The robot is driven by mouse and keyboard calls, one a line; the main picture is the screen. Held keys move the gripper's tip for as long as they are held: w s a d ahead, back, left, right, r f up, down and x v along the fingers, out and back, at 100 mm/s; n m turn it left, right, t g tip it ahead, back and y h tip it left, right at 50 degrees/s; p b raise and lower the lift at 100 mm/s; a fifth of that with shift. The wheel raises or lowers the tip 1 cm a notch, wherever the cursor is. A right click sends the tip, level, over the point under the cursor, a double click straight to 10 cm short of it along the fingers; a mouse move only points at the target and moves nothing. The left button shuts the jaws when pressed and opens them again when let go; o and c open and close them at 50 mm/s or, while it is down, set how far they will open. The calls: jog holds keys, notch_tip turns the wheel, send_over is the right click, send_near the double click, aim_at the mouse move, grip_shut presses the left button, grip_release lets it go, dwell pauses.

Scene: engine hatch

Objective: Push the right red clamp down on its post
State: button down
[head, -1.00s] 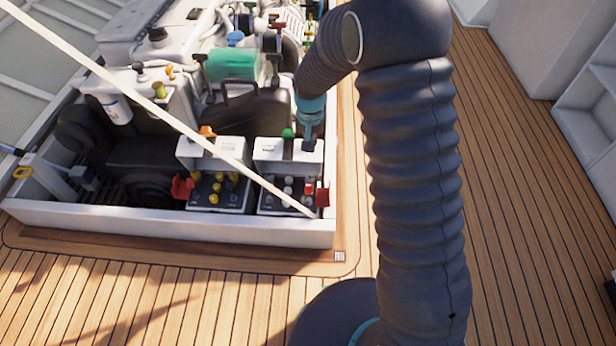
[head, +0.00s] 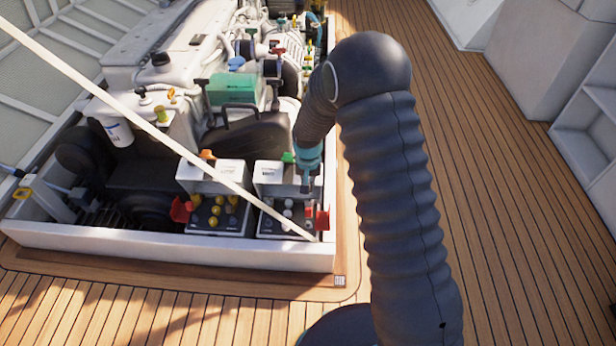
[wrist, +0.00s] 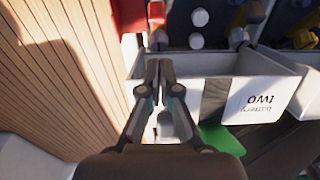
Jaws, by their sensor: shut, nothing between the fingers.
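The right red clamp (head: 322,220) is at the right edge of the right-hand battery box (head: 283,175) in the head view. In the wrist view the red clamp (wrist: 130,14) is at the top, left of and beyond my fingertips. A dark upright piece stands beside it; I cannot tell whether it is the post. How far down the clamp sits is unclear. My gripper (head: 306,190) is over the box's right end in the head view. In the wrist view my gripper (wrist: 159,65) is shut and empty, with no clear contact with the clamp.
A second red clamp (head: 181,210) is on the left-hand battery box. A green cap (wrist: 221,138) sits near the fingers in the wrist view. The white hatch rim (head: 160,246) borders the batteries, and a pale strut (head: 130,125) crosses in front. Wooden deck lies to the right.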

send_over(308, 202)
jog(key=s, duration=0.3)
notch_tip(308, 202, down, 5)
jog(key=shift+w, duration=0.15)
jog(key=shift+s+f, duration=0.3)
jog(key=shift+f, duration=0.25)
jog(key=shift+f, duration=0.15)
